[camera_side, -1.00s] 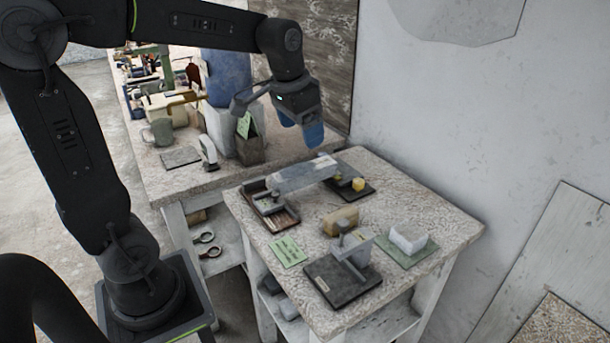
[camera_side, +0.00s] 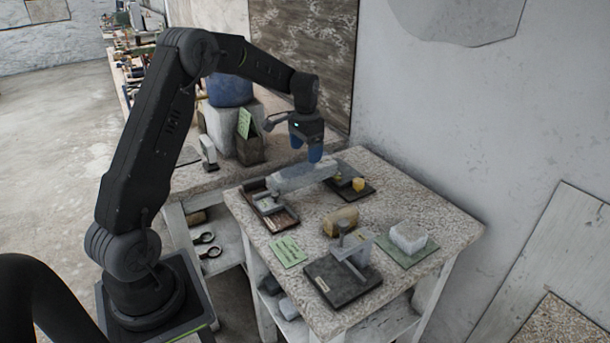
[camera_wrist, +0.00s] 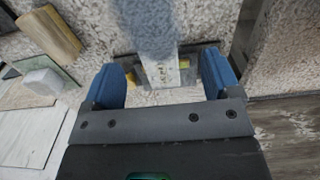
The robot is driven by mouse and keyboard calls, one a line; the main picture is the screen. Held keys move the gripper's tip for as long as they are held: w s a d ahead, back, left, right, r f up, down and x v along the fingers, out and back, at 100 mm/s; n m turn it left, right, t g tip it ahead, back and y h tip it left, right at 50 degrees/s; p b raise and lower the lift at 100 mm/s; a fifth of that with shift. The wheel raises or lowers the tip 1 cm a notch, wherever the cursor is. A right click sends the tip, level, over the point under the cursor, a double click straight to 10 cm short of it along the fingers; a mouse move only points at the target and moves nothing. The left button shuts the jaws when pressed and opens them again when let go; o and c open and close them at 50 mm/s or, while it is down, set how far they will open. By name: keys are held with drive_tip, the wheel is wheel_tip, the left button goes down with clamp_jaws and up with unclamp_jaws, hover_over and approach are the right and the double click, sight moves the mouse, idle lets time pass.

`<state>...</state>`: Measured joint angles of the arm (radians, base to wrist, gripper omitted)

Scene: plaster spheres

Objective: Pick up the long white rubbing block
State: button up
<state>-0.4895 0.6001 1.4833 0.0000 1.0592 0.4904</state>
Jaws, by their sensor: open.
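The long white rubbing block (camera_side: 298,178) lies at the back of the near table, spanning from the brown tray toward the dark plate. Most of it looks pale grey, with a whiter right end. In the wrist view the block (camera_wrist: 148,28) runs down from the top edge to a white end between my fingers. My gripper (camera_side: 306,154) points down just over the block near its right part. In the wrist view my gripper (camera_wrist: 163,78) is open, with one blue finger on either side of the white end. I cannot tell the exact gap above the block.
The brown tray (camera_side: 283,222) is on the left and a dark plate with a yellow piece (camera_side: 358,185) behind right. A tan block (camera_side: 340,221), a metal stand on a dark base (camera_side: 350,265), a white block on a green mat (camera_side: 408,236) and a green card (camera_side: 288,251) are in front.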

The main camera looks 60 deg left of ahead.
sight(305, 168)
wheel_tip(305, 168, down, 3)
drive_tip(key=shift+r, duration=0.2)
drive_tip(key=shift+s+d+f, duration=0.15)
drive_tip(key=shift+d+f, duration=0.05)
drive_tip(key=shift+f, duration=1.1)
drive_tip(key=shift+s+d+f, duration=0.15)
drive_tip(key=shift+f, duration=1.1)
clamp_jaws()
drive_tip(key=shift+w+r, duration=0.1)
